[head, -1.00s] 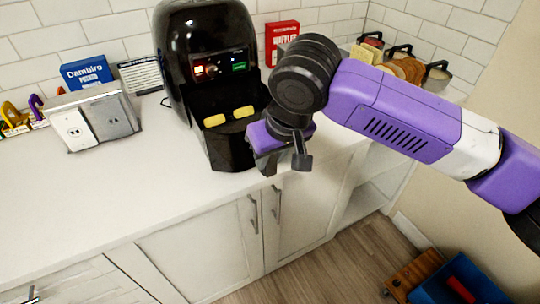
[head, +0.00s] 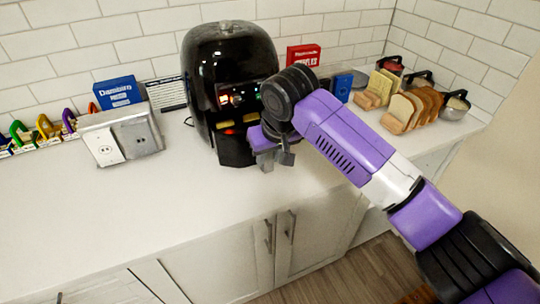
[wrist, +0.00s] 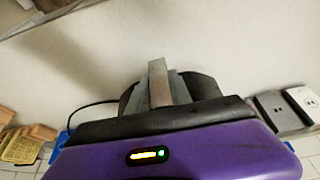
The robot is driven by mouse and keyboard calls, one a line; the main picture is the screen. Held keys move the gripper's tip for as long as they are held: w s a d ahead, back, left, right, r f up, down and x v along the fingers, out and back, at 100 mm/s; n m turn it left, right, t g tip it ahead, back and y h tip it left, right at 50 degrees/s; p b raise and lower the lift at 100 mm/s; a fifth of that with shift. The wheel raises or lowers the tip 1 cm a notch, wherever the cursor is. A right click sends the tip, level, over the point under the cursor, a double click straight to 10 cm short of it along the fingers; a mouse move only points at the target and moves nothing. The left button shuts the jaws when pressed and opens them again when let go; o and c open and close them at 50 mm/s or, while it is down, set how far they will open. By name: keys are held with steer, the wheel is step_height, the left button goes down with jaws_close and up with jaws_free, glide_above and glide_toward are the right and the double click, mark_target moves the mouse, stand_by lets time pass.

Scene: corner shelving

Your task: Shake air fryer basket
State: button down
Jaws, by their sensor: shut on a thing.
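The black air fryer (head: 228,50) stands on the white counter against the tiled wall, with small lit displays on its front. Its black basket (head: 236,152) sits low in the front, with most of its inside hidden under the body. In the wrist view, the grey fingers (wrist: 160,84) are against black parts of the fryer.
A grey double outlet box (head: 122,136) and a blue box (head: 117,92) stand left of the fryer. A red box (head: 303,56) is behind my arm. Bread slices (head: 408,110) and pans stand at the right. The counter's front left is clear.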

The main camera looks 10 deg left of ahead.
steer(key=shift+r, duration=0.15)
steer(key=c, duration=1.2)
jaws_free()
steer(key=shift+o, duration=0.2)
steer(key=v, duration=0.7)
steer(key=shift+r+b, duration=0.3)
steer(key=shift+b, duration=0.05)
steer(key=shift+s+d, duration=0.15)
steer(key=b+x, duration=0.2)
steer(key=x, duration=0.6)
steer(key=shift+f, duration=0.15)
